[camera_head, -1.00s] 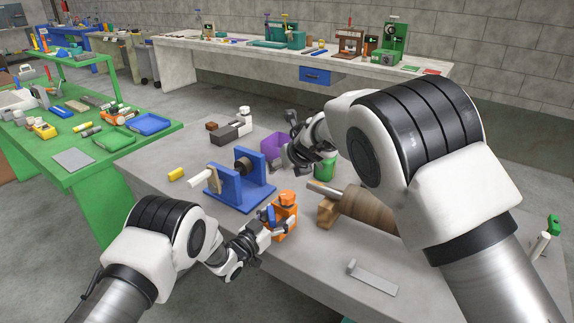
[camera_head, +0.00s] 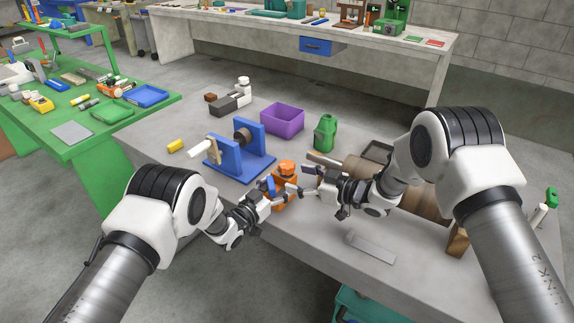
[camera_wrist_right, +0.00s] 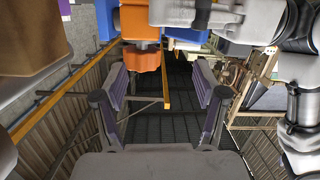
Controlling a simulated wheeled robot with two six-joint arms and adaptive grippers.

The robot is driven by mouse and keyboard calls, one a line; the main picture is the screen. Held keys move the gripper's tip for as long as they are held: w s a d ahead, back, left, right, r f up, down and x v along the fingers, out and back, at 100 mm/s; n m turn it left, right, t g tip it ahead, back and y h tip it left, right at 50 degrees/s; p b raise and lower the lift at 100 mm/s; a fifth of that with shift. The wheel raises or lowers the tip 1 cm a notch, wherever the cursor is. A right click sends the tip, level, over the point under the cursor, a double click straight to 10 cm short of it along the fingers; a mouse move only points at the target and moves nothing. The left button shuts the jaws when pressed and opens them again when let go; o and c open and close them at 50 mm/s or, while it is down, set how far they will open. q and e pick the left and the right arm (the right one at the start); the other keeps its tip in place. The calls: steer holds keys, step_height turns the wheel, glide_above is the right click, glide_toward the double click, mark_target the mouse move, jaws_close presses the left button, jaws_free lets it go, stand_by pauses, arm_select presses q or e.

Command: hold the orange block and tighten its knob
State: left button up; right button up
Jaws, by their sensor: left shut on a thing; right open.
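The orange block (camera_head: 284,198) is at the near edge of the grey table, with its orange knob (camera_head: 286,167) on top. My left gripper (camera_head: 272,197) is shut on the block from the left. My right gripper (camera_head: 305,187) is just right of the block, open and empty. In the right wrist view the knob (camera_wrist_right: 141,58) and part of the block (camera_wrist_right: 134,20) show ahead of the right gripper (camera_wrist_right: 162,78). The knob is off to the left between the fingers, and I see no contact.
A blue stand (camera_head: 240,165) is behind and left of the block. A purple bin (camera_head: 283,120) and a green object (camera_head: 325,133) stand farther back. A brown cylinder (camera_head: 425,203) lies right, behind my right arm. A flat grey piece (camera_head: 371,247) lies at the front.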

mark_target(293, 168)
steer(key=shift+w+d+r+m+t+y, duration=0.1)
steer(key=shift+w+d+m+t+y, duration=0.1)
steer(key=shift+d+m+t, duration=0.35)
steer(key=shift+w+d+m+t+y, duration=0.1)
steer(key=shift+d+m+t+y, duration=0.1)
steer(key=shift+d+m+t, duration=0.3)
steer(key=x, duration=0.7)
steer(key=shift+a+r, duration=0.1)
steer(key=c, duration=1.2)
